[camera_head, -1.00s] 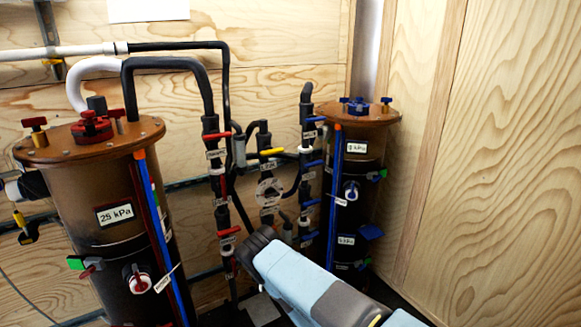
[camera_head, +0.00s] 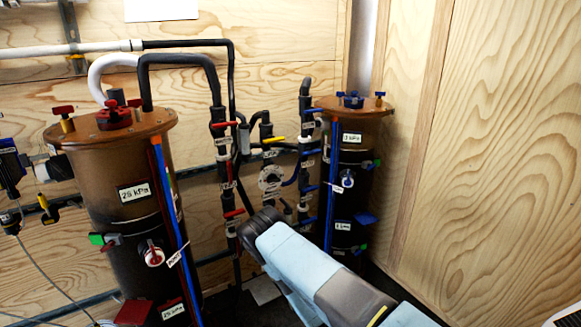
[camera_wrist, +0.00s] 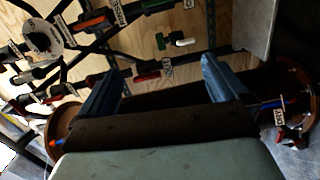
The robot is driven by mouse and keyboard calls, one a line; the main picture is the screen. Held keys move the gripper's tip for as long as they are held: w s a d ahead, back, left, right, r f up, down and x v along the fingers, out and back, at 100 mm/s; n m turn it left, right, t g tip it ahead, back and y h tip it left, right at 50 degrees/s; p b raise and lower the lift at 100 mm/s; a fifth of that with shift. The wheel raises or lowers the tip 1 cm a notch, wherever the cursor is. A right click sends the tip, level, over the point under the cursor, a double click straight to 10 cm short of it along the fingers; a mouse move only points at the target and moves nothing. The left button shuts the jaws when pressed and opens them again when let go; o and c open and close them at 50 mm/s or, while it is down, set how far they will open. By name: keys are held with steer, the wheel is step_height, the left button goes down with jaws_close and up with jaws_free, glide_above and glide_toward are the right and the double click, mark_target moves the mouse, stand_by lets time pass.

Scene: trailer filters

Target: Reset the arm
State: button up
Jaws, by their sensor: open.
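My arm (camera_head: 300,262), light blue and dark grey, reaches up from the lower right of the head view to a dark bent joint. My gripper cannot be made out in the head view. In the wrist view my gripper (camera_wrist: 162,85) shows two blue-grey fingers set wide apart, with nothing held between them. Behind the fingers lies a dark cylinder, sideways in that picture, with a brown rim (camera_wrist: 62,122) at the left. I cannot tell whether the fingers touch it.
A large brown filter tank (camera_head: 118,168) labelled 25 kPa stands at left. A second tank (camera_head: 349,148) stands at the back corner. Black pipes (camera_head: 217,120) with red, yellow and blue valve handles run between them. A bare wooden wall (camera_head: 490,150) fills the right.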

steer(key=w+d+r+m+h, duration=0.1)
steer(key=w+r+m+h, duration=0.2)
steer(key=r, duration=0.4)
steer(key=w+d+r+m+g, duration=0.1)
steer(key=w+r+m, duration=0.1)
steer(key=w+r, duration=0.3)
steer(key=w+d+r+m+h, duration=0.1)
steer(key=w+r+m+h, duration=0.15)
steer(key=r, duration=0.55)
steer(key=s+d+r+m+g+h, duration=0.1)
steer(key=s+d+r+m+g, duration=0.2)
steer(key=r, duration=0.8)
steer(key=d+r+m+h, duration=0.1)
steer(key=d+r+m, duration=0.35)
steer(key=r, duration=0.65)
steer(key=s+d+r+m+g, duration=0.2)
steer(key=s+d+r, duration=0.2)
steer(key=s+r, duration=0.45)
steer(key=s+d+r+m+g, duration=0.15)
steer(key=s+d+r, duration=0.25)
steer(key=s+r, duration=0.5)
steer(key=s+d+r+m+g, duration=0.1)
steer(key=s+d+m, duration=0.1)
steer(key=s, duration=1.1)
steer(key=s+d+r+m+g, duration=0.1)
steer(key=s+d+r+m, duration=0.1)
steer(key=s, duration=1.1)
steer(key=shift+s+d+r+h, duration=0.2)
steer(key=shift+d+r+h, duration=0.05)
steer(key=shift+h, duration=0.1)
